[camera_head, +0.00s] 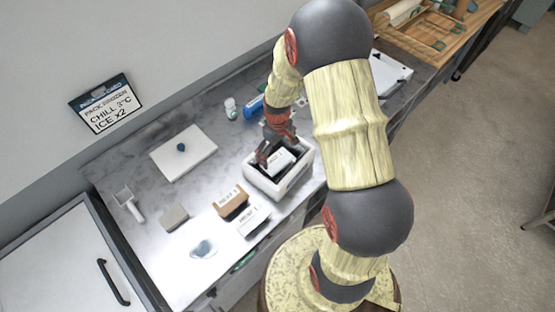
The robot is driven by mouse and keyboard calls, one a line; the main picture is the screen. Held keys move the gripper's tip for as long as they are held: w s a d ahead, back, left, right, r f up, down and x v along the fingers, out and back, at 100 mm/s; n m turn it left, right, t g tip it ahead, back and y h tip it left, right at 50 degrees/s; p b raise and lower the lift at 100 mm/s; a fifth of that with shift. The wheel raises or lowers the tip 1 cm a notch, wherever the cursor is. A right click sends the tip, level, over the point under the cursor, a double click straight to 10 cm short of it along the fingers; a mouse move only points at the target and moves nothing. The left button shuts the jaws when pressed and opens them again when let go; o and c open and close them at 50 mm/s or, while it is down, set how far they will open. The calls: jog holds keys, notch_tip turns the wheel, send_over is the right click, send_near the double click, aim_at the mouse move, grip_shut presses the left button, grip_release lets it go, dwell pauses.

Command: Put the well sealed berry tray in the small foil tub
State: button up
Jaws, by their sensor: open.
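My gripper (268,155) is open and points down at the white open-topped box (289,187) with a dark inside. A small white pack (279,162) with dark print lies in that box, close beside the fingers; I cannot tell whether they touch it. In front of the box stand a brown container (229,205) with a white printed label and a white container (254,221) with a printed label. Lettering is too small to read surely. I cannot tell which of these is the well sealed berry tray or the small foil tub.
A white board (184,155) with a dark blue knob (181,147), a white scoop (131,206), a grey block (173,218) and a clear bluish bag (204,249) lie to the left. A white bottle (230,109) and a blue item (253,107) stand behind.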

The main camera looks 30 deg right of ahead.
notch_tip(320, 180, up, 6)
notch_tip(320, 180, up, 11)
jog(key=t, duration=0.2)
send_over(277, 162)
jog(key=s+a, duration=0.1)
jog(key=a, duration=0.3)
jog(key=s+a+r+m+t, duration=0.1)
jog(key=s+a+r, duration=0.3)
jog(key=r, duration=0.5)
jog(key=s+a+r+t, duration=0.1)
jog(key=s+a+r, duration=0.1)
jog(key=s+r, duration=0.2)
jog(key=s+a+r+m+t, duration=0.1)
jog(key=s+r, duration=0.3)
jog(key=s, duration=0.5)
jog(key=shift+a+r+t, duration=0.3)
jog(key=shift+a, duration=0.55)
notch_tip(277, 162, down, 16)
jog(key=b, duration=1.6)
